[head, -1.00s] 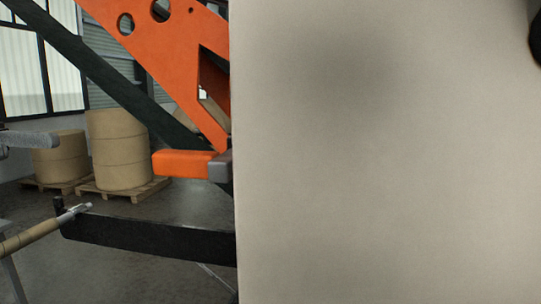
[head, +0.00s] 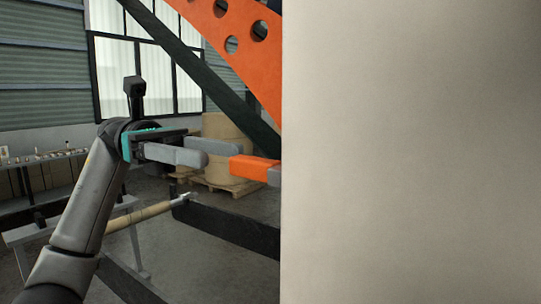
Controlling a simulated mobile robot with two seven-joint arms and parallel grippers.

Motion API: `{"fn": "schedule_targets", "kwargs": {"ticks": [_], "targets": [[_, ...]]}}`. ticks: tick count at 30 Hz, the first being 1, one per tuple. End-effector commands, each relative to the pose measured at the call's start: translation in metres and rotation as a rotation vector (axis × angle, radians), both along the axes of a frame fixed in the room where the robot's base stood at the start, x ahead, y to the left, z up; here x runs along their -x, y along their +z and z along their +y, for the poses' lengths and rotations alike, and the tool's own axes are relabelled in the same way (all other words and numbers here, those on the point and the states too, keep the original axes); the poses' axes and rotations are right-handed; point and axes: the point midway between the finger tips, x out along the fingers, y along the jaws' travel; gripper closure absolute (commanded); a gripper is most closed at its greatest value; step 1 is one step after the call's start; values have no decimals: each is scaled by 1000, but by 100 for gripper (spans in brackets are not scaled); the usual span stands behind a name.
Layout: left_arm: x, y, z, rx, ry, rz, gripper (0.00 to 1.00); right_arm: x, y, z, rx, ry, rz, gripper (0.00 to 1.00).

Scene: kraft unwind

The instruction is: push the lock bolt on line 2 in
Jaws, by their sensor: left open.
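My left gripper (head: 222,153) is open and empty, its two grey fingers pointing right. In the picture its fingertips are just left of an orange bar (head: 250,167) with a grey end piece (head: 274,173); the depth between them is unclear. I cannot pick out the lock bolt on line 2 for certain; a large beige surface (head: 410,150) hides the right half of the view. My right gripper is not in view.
A dark beam (head: 230,226) runs below the bar, with a brown rod with a metal tip (head: 150,212) at its left end. Brown rolls (head: 222,130) stand on a pallet behind. A bench with small items (head: 40,160) is at the left.

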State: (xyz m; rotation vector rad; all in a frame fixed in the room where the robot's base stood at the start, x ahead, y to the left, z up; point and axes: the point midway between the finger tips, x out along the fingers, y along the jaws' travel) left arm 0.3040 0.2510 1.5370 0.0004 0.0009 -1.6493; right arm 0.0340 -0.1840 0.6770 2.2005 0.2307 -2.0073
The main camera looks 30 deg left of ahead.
Motion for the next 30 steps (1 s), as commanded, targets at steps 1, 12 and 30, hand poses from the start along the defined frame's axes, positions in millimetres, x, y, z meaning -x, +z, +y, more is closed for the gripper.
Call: {"fn": "schedule_targets", "kwargs": {"ticks": [1, 12, 30], "targets": [[1, 1, -8, -1, -3, 0, 45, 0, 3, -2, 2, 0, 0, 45], [6, 2, -64, 1, -3, 0, 45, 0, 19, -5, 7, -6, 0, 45], [7, 0, -88, 2, 0, 0, 46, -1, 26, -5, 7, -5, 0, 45]]}}
